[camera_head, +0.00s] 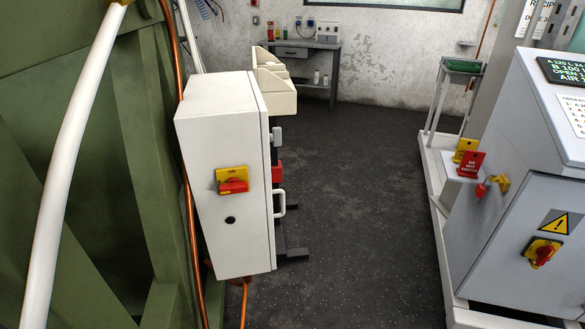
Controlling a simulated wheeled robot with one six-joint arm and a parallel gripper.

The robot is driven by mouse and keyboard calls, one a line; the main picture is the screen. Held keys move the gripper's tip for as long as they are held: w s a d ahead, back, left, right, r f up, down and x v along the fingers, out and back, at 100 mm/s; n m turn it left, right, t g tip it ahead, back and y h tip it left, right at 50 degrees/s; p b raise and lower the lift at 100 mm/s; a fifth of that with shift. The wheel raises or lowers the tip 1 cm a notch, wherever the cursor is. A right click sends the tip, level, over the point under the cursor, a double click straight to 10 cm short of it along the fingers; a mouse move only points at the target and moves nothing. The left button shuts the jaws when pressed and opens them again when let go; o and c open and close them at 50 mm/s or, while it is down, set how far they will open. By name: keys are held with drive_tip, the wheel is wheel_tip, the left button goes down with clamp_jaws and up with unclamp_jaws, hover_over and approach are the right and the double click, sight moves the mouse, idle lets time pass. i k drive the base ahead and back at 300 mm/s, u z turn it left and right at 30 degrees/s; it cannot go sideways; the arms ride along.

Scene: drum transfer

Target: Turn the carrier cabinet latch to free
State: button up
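A white cabinet (212,130) stands at left centre beside a green steel structure. Its front has a red rotary switch (233,185) on a yellow plate, with small lettering above that seems to read ON. A small black round lock or latch (230,220) sits below the switch; its turn position is too small to tell. On the right side are a grey fitting (277,136), a red block (277,173) and a white handle (281,204). The cabinet looks shut. No label shows which cabinet is the carrier's. My gripper is not in view.
A grey console (505,220) at right has a screen, red tags and a red-yellow switch (541,252). Green structure (150,130), white pipe (75,140) and orange conduit (186,190) crowd the left. Dark floor (360,220) between is clear. A bench (305,45) stands behind.

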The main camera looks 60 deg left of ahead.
sight(275, 137)
drive_tip(key=u, duration=0.05)
drive_tip(key=i, duration=2.4)
drive_tip(key=u, duration=5.05)
drive_tip(key=k, duration=0.8)
drive_tip(key=z, duration=0.75)
